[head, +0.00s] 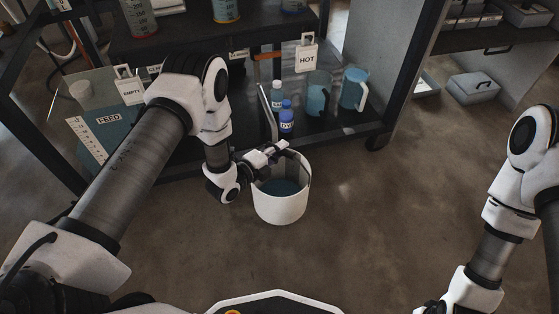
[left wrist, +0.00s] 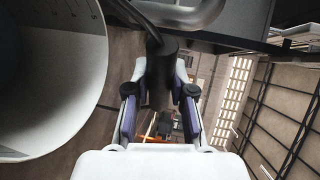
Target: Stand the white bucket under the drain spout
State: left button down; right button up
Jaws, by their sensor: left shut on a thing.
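The white bucket (head: 280,209) is upright in front of the dark rack, with a bluish patch inside it. Its pale inner wall with scale marks fills the left of the left wrist view (left wrist: 50,85). My left gripper (head: 270,152) is at the bucket's rim; in the left wrist view its fingers are shut on the bucket's dark handle grip (left wrist: 160,75). A curved grey metal pipe (left wrist: 190,14), possibly the drain spout, is just beyond the grip. I cannot tell whether the bucket touches the floor. My right arm is at the right; its fingers are out of frame.
The rack's lower shelf holds a blue-labelled bottle (head: 286,121), blue jugs (head: 353,89) and a FEED tank (head: 108,135). HOT (head: 307,56) and EMPTY (head: 130,91) tags hang above. A grey case (head: 473,87) lies at the far right. The floor right of the bucket is clear.

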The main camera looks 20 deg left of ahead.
pick_arm(q)
notch_tip(320, 180, down, 4)
jog(key=shift+r+b, duration=0.2)
jog(key=shift+b, duration=0.85)
jog(key=c, duration=1)
grip_release()
jog(key=shift+r, duration=0.1)
